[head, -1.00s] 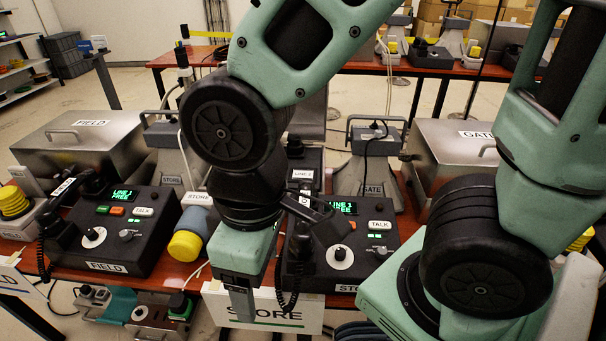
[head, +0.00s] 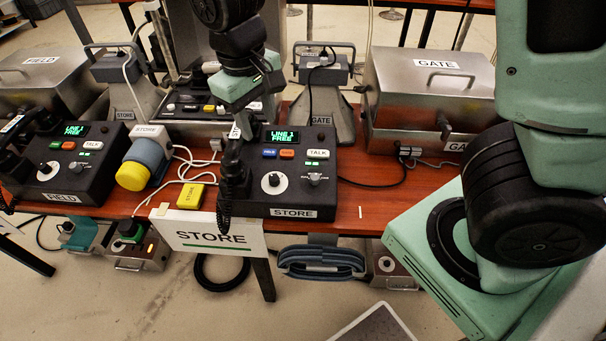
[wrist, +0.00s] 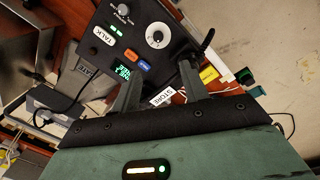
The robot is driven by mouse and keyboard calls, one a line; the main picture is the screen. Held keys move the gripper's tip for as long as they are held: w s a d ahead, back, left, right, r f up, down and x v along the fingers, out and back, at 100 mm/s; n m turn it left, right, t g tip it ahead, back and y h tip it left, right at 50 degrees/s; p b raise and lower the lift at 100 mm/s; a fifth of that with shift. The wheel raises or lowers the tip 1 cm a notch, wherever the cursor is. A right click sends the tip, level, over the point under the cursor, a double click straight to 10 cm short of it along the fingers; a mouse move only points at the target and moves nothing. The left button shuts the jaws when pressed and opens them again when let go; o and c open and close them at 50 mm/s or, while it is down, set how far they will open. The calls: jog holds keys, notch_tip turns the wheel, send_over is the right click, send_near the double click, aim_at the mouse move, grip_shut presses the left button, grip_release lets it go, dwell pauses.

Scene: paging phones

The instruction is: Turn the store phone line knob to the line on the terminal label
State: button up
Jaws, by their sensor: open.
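The store phone (head: 328,160) is a black box with a STORE label on its front edge. Its screen (head: 282,136) reads LINE 1 FREE. A round white dial knob with a dark centre (head: 271,183) sits on its lower left face; it also shows in the wrist view (wrist: 157,36). I cannot read its pointer setting. My gripper (wrist: 158,80) is open and empty, above the phone's back left part, apart from the knob. In the head view its fingers are mostly hidden. I cannot make out a line number on a terminal label.
The field phone (head: 65,165) is to the left. A yellow-capped blue cylinder (head: 148,160) and a yellow STORE block (head: 191,196) stand between the phones. The black handset (head: 232,170) and its cord run along the store phone's left side. The GATE case (head: 425,90) is at right.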

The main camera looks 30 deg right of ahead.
aim_at(273, 177)
jog(key=f, duration=0.5)
jog(key=d+f+b, duration=0.1)
jog(key=f, duration=0.5)
jog(key=d+f, duration=0.1)
jog(key=f, duration=0.5)
jog(key=shift+w+f, duration=0.15)
jog(key=shift+w, duration=0.2)
grip_shut()
